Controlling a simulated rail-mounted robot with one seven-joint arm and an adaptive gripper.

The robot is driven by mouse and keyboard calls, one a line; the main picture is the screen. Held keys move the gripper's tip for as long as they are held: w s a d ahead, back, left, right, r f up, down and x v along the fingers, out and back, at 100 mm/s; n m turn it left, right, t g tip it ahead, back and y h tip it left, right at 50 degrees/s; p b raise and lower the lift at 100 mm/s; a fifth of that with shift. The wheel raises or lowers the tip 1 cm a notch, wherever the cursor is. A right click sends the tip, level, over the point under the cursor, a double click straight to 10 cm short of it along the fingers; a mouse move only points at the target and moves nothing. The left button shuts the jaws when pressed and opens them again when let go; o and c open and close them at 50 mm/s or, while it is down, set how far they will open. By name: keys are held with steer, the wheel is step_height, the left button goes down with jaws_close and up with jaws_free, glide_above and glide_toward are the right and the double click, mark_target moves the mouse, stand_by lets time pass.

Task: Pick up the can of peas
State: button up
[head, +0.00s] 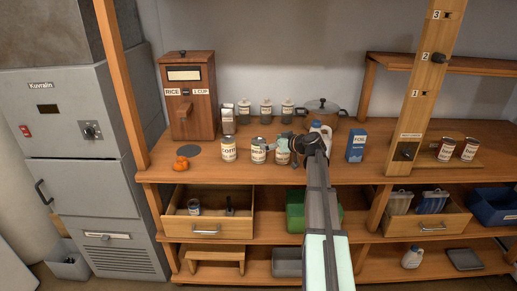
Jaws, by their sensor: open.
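Several labelled cans stand in a row on the wooden counter. The left can (228,150) has a cream label that seems to read "corn". The middle can (258,154) has a cream label, partly covered and too small to read surely; it may be the peas. A third can (282,157) stands just right of it, partly hidden by my gripper. My gripper (269,146) reaches in from the right at can height, open, with its fingertips by the middle can. Whether the fingers touch it cannot be told. My arm hides part of the counter.
A wooden rice dispenser (189,95) stands left, with orange items (181,163) below. Behind are small jars (266,112) and a pot (321,110). A white jug (320,129) and blue box (356,146) stand right. An open drawer (207,228) juts out below the counter.

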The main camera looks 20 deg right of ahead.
mark_target(260, 141)
steer(key=shift+p+x, duration=1.15)
steer(key=shift+x, duration=2.95)
steer(key=shift+s, duration=0.1)
steer(key=c, duration=1.6)
